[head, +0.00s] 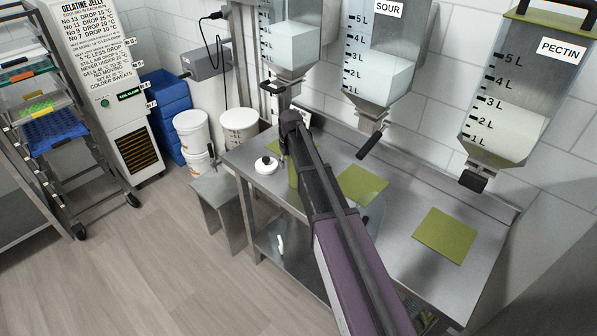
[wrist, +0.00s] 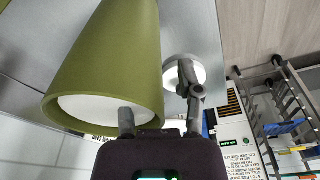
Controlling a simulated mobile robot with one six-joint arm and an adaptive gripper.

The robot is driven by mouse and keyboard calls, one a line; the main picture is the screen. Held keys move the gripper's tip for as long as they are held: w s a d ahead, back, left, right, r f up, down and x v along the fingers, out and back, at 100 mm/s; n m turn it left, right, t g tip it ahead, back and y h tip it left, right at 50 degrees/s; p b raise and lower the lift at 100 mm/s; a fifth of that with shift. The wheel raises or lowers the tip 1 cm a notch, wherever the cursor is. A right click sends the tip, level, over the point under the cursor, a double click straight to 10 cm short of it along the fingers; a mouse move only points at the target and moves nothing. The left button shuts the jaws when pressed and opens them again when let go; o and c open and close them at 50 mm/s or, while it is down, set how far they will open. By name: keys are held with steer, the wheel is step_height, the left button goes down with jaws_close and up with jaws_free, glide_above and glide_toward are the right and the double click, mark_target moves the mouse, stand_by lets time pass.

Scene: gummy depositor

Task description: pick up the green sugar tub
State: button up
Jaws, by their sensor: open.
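The green sugar tub (wrist: 115,50) fills much of the left and middle of the wrist view, with its rim and white contents (wrist: 95,108) facing the camera. In the head view only a strip of the green tub (head: 293,174) shows on the steel table, mostly hidden behind my arm. My gripper (wrist: 157,90) is open at the tub. One finger overlaps the white opening near the rim, and the other is outside the tub's right wall. Whether either finger touches the tub, I cannot tell.
A white round item with a black knob (head: 265,166) stands left of the tub on the steel table (head: 405,200). Green mats (head: 362,186) (head: 445,235) lie to the right. Hoppers with levers hang above the table, including the pectin hopper (head: 520,95).

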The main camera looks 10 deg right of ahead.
steer(key=shift+c, duration=0.2)
jaws_close()
steer(key=shift+r, duration=0.1)
stand_by(0.5)
step_height(320, 180, up, 3)
steer(key=p, duration=0.3)
steer(key=s+a+r+p, duration=0.1)
steer(key=s+p, duration=0.1)
steer(key=s, duration=1.4)
steer(key=shift+a+r, duration=0.15)
steer(key=shift+r, duration=0.25)
steer(key=shift+f, duration=0.1)
